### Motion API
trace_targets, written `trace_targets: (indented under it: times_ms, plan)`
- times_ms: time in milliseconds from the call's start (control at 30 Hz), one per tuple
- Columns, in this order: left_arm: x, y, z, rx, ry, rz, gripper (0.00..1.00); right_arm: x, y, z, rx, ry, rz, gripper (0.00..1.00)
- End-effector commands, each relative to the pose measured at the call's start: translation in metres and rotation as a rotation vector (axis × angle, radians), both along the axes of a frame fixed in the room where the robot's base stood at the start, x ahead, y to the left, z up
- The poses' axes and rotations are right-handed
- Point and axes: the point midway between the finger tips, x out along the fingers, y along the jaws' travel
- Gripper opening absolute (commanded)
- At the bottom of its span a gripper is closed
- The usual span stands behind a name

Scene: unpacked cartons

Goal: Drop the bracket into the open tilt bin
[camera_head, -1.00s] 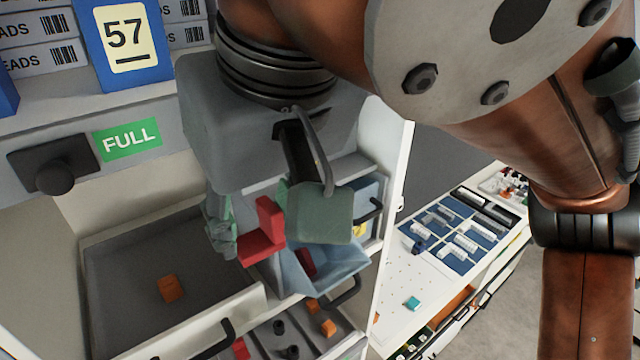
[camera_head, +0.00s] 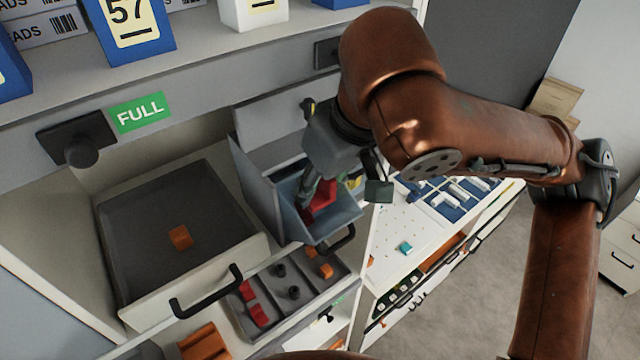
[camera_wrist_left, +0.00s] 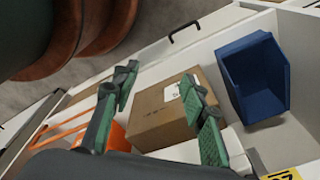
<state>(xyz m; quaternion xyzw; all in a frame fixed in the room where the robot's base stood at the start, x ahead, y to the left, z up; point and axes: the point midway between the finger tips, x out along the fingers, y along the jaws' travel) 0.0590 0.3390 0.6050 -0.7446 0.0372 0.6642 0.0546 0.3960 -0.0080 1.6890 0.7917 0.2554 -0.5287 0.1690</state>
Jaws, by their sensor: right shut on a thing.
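The red bracket (camera_head: 322,194) is between the fingers of my right gripper (camera_head: 338,188), which is shut on it. The bracket is at the mouth of the open blue-grey tilt bin (camera_head: 335,226). The fingers partly cover the bracket, and I cannot tell whether it touches the bin. My left gripper (camera_wrist_left: 158,102) shows only in the left wrist view. Its fingers are apart and empty, above a cardboard box.
A grey drawer (camera_head: 140,215) holding an orange piece stands open at left, under a green FULL label (camera_head: 140,111). A divided tray (camera_head: 240,318) with red, black and orange pieces is in front. In the left wrist view, a blue bin (camera_wrist_left: 255,75) stands beside the cardboard box (camera_wrist_left: 165,112).

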Motion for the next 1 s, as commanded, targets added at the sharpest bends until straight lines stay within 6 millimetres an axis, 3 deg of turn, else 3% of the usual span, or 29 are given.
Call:
trace_targets:
  times_ms: [200,867,900,1000]
  plan:
    - [-0.012,0.001,0.001,0.001,0.015,0.002,0.4,0.0,0.0,-0.009,0.001,-0.001,0.0,0.2]
    - [-0.007,0.0,-0.003,0.0,0.01,0.001,0.4,0.0,0.0,-0.02,0.002,-0.001,0.0,0.2]
    - [-0.007,0.0,-0.003,0.0,0.01,0.001,0.4,0.0,0.0,-0.02,0.001,0.0,0.0,0.38]
    - [-0.007,0.0,-0.003,0.0,0.01,0.001,0.4,0.0,0.0,-0.02,0.001,0.0,0.0,0.43]
